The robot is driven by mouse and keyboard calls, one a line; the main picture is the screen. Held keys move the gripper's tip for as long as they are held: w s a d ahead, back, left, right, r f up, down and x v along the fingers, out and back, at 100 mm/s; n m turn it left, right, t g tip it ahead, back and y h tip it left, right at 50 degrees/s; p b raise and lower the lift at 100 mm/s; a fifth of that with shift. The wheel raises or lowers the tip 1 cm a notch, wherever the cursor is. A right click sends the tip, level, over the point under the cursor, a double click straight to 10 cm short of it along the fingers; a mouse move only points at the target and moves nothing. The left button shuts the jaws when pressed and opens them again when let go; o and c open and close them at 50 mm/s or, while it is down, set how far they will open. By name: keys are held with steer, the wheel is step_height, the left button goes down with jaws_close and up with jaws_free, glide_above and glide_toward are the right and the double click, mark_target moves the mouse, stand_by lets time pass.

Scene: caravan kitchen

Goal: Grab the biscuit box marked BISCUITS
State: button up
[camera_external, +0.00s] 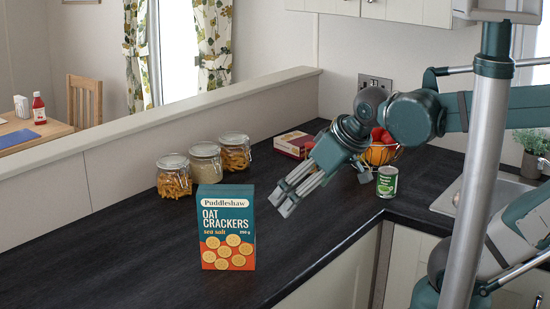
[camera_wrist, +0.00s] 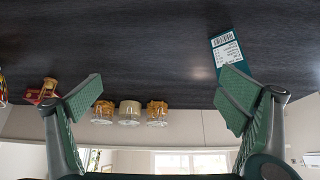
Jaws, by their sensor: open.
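A teal and orange box (camera_external: 227,228) stands upright on the dark counter, and its front reads "Puddleshaw OAT CRACKERS sea salt". It also shows at the right of the wrist view (camera_wrist: 228,50), beside a fingertip. A small dark red box (camera_external: 294,145) lies farther back near the wall; its lettering is too small to read. It seems to show at the left of the wrist view (camera_wrist: 42,92). I cannot read BISCUITS on either box. My gripper (camera_external: 283,203) is open and empty above the counter, right of the crackers box and apart from it.
Three glass jars (camera_external: 205,163) stand along the low partition (camera_external: 120,130). The counter (camera_external: 120,262) is clear at front left; a sink (camera_external: 447,202) is at right.

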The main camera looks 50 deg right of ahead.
steer(key=w+d+r+n+g+h+p, duration=0.1)
steer(key=w+d+r+n+p, duration=0.1)
steer(key=w+d+r, duration=0.3)
steer(key=w+d+r+n+g+h+p, duration=0.1)
steer(key=w+d+r+n+p, duration=0.2)
steer(key=w, duration=0.5)
steer(key=n+g+h+p, duration=0.2)
steer(key=n+g+p, duration=0.4)
steer(key=n+p, duration=0.55)
glide_above(293, 140)
steer(key=a, duration=0.1)
steer(key=shift+m, duration=0.25)
step_height(293, 140, down, 11)
steer(key=shift+s+f, duration=0.1)
steer(key=shift+f, duration=0.1)
steer(key=shift+d+f+h+p, duration=0.3)
steer(key=shift+d+f, duration=0.05)
steer(key=shift+d, duration=0.05)
steer(key=shift+f, duration=0.1)
